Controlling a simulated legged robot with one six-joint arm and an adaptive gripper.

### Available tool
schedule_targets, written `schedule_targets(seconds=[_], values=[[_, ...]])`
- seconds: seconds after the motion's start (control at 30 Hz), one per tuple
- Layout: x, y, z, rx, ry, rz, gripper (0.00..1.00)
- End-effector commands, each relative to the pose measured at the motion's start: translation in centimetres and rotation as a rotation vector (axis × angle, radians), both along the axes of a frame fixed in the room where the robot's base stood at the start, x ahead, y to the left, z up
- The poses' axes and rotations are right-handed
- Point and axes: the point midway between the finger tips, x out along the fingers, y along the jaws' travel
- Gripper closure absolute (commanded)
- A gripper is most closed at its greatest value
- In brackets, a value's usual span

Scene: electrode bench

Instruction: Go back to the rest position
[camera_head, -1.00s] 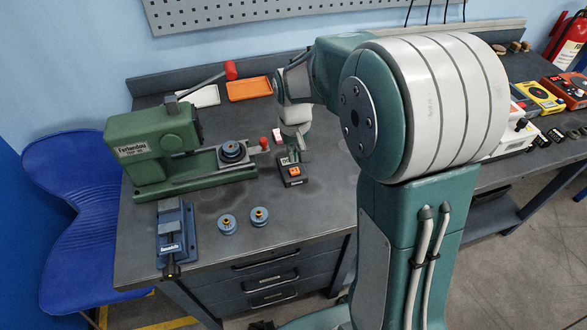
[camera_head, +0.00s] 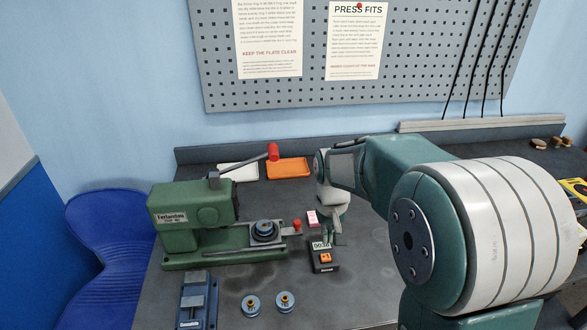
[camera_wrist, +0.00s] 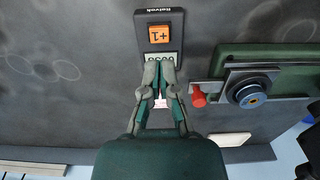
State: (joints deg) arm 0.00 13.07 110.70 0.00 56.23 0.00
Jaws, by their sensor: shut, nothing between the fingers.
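My gripper (camera_head: 332,240) is shut and empty. It hangs beside and above a small black counter (camera_head: 322,264) with an orange button and a lit display. In the wrist view my gripper (camera_wrist: 159,66) points at the counter's display end, and its closed fingertips cover part of the display. The orange "+1" button (camera_wrist: 160,35) is clear of the fingers. I cannot tell the gap between fingertips and counter.
A green press (camera_head: 190,220) with a red-knobbed lever stands left of my gripper. A blue vise (camera_head: 197,300) and two blue round parts (camera_head: 251,304) (camera_head: 285,301) lie in front. An orange tray (camera_head: 288,168) and a pink-white block (camera_head: 312,218) sit behind.

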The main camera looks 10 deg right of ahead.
Motion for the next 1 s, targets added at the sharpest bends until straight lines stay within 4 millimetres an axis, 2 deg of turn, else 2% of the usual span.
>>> schedule_targets(seconds=[0.17,0.4,0.6,0.8,1.0], values=[[-1.3,0.0,1.9,0.000,-0.039,0.000,1.00],[-6.3,0.0,6.7,0.000,-0.161,0.000,1.00],[-11.0,0.0,9.5,0.000,-0.267,0.000,1.00],[-15.6,0.0,10.9,0.000,-0.369,0.000,1.00],[-19.4,0.0,11.2,0.000,-0.460,0.000,1.00]])
